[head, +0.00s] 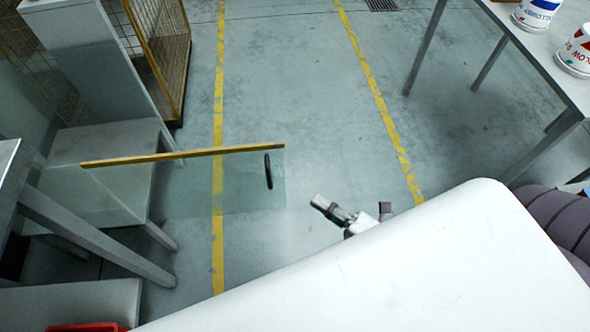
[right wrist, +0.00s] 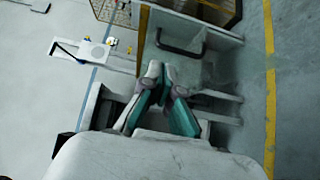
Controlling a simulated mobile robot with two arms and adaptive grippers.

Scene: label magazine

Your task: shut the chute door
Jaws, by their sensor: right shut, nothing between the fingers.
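The chute door (head: 230,185) is a clear panel with a yellow top edge, at left centre in the head view. It stands out over the floor from the grey machine at the left, so it is open. Its black handle (head: 268,171) is near the panel's right end; the handle also shows in the right wrist view (right wrist: 180,47). My right gripper (head: 318,202) is to the right of the handle and apart from it in the head view. In the right wrist view its fingertips (right wrist: 162,72) are together and empty, pointing toward the handle. My left gripper is not in view.
A grey bench (head: 115,150) and a tall white cabinet (head: 88,55) stand at the left, with a yellow mesh cage (head: 160,40) behind. A table (head: 530,45) with two white buckets is at the upper right. The floor between yellow lines is clear.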

